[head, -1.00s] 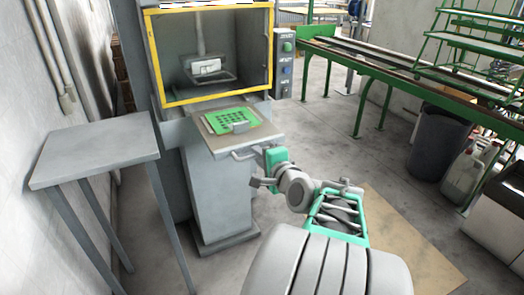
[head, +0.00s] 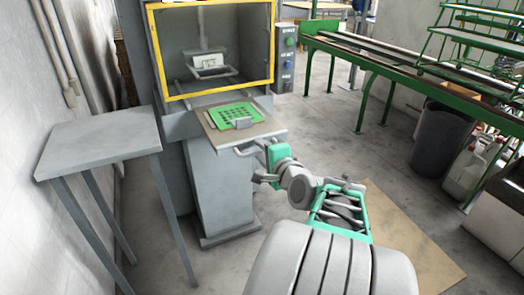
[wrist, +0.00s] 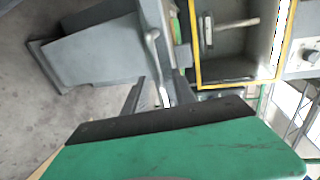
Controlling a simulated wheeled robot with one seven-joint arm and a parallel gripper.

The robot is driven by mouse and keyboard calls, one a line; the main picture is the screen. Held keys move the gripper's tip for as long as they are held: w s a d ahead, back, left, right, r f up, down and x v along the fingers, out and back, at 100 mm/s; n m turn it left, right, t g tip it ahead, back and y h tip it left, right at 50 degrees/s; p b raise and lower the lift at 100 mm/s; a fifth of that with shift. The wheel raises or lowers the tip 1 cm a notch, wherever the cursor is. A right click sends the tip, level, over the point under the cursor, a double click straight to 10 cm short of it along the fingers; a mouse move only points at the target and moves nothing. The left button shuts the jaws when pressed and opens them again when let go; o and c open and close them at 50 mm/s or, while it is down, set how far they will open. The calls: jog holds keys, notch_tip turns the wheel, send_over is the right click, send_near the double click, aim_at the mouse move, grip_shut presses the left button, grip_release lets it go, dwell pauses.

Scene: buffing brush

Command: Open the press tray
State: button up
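The press tray (head: 268,132) is a tan plate jutting out at the front of the grey press, below its yellow-framed opening. A green perforated plate (head: 233,115) and a small grey block (head: 243,123) lie on it. A grey bar handle (head: 243,151) is on its front edge. My gripper (head: 256,160) is at this handle. In the wrist view the handle (wrist: 152,50) runs between the two fingers of my gripper (wrist: 160,88), with gaps beside it; the fingers look apart. Their exact contact with the bar is hidden.
A grey side table (head: 98,142) stands left of the press. A button panel (head: 286,58) is at the right of the yellow frame (head: 220,88). A green conveyor (head: 400,67) and a dark bin (head: 442,138) are at the right. The floor between is clear.

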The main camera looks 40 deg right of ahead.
jog(key=v, duration=0.7)
jog(key=shift+s+p, duration=0.35)
jog(key=shift+s, duration=0.05)
jog(key=shift+a, duration=0.1)
